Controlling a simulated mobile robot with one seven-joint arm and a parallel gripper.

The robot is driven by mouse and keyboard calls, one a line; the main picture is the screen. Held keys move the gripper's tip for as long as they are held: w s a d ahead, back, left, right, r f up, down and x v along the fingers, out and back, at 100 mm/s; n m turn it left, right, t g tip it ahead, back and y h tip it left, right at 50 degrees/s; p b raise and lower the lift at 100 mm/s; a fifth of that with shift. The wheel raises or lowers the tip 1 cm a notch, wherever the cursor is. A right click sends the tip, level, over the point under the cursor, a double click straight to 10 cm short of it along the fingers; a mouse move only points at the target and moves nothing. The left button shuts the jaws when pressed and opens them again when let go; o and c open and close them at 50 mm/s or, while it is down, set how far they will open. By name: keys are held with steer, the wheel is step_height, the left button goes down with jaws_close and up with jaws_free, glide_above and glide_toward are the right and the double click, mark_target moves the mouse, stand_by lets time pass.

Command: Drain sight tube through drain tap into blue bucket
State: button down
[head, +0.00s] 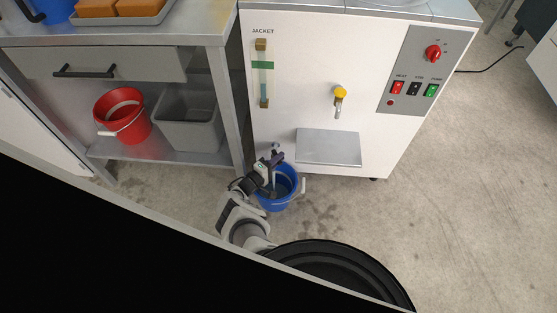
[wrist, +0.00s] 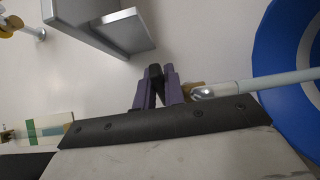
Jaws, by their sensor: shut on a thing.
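The sight tube (head: 263,84) stands upright on the white cabinet front under the JACKET label, with brass end fittings and a green band; I cannot tell its liquid level. It also shows at lower left in the wrist view (wrist: 52,129). The blue bucket (head: 291,197) stands on the floor at the cabinet's foot. In the wrist view, the drain tap (wrist: 203,92) has a pale outlet pipe reaching over the bucket (wrist: 275,60). My gripper (head: 272,160) is at the tap, its purple fingers (wrist: 156,80) shut on a dark piece, apparently the tap's handle. The fingers partly hide the tap.
A grey shelf (head: 328,148) juts from the cabinet below a yellow-knobbed valve (head: 340,93). A control panel (head: 413,72) is at right. A red bucket (head: 123,112) and a grey bin (head: 188,130) sit on the bench's lower shelf. Floor at right is clear.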

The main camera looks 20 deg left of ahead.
stand_by(0.3)
steer(key=c, duration=1.5)
jaws_free()
